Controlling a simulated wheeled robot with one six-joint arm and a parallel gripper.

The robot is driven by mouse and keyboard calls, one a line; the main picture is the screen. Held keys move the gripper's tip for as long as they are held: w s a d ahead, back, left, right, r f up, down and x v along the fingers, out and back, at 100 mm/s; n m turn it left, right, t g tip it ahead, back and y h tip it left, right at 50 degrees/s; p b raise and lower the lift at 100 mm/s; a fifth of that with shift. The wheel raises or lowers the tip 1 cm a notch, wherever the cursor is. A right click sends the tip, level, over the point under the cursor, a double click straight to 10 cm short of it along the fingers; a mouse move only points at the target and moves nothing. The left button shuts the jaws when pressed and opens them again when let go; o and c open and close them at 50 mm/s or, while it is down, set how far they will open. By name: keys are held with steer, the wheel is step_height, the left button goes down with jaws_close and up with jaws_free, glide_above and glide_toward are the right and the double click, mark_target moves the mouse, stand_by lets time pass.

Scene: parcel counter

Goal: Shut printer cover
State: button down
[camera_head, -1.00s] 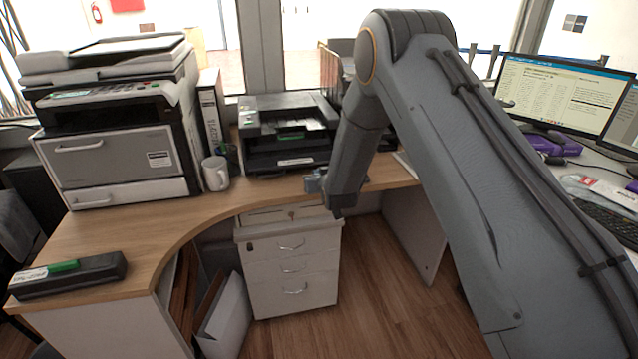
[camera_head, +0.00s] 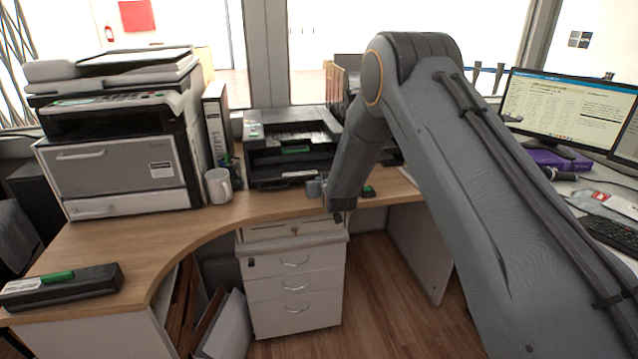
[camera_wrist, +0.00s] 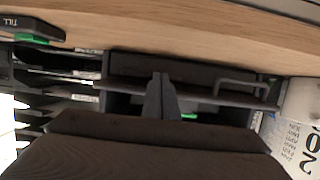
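The smaller black and grey printer (camera_head: 290,170) stands on the desk beside the mug. Its upper part shows a recessed dark area with a green mark; I cannot tell clearly how its cover stands. In the wrist view the printer (camera_wrist: 125,70) appears upside down, with a dark bar-like loop at its right. My gripper (camera_wrist: 161,78) shows in front of the printer, its fingers close together and nothing visible between them. I cannot tell whether it touches the printer. In the head view my wrist is just in front of the printer's right side and largely hides the fingers.
A large copier (camera_head: 120,165) stands at the left, with a white mug (camera_head: 218,186) and a binder (camera_head: 216,125) between it and the printer. A black till bar (camera_head: 62,288) lies at the desk's front left. White drawers (camera_head: 293,280) stand below the desk. Monitors are at the right.

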steer(key=shift+r, duration=0.15)
steer(key=shift+r+p, duration=0.65)
steer(key=shift+r, duration=0.65)
steer(key=shift+w+a+r, duration=0.1)
steer(key=shift+w+r, duration=0.15)
steer(key=shift+r, duration=0.35)
steer(key=shift+w+r, duration=0.2)
steer(key=shift+r, duration=0.4)
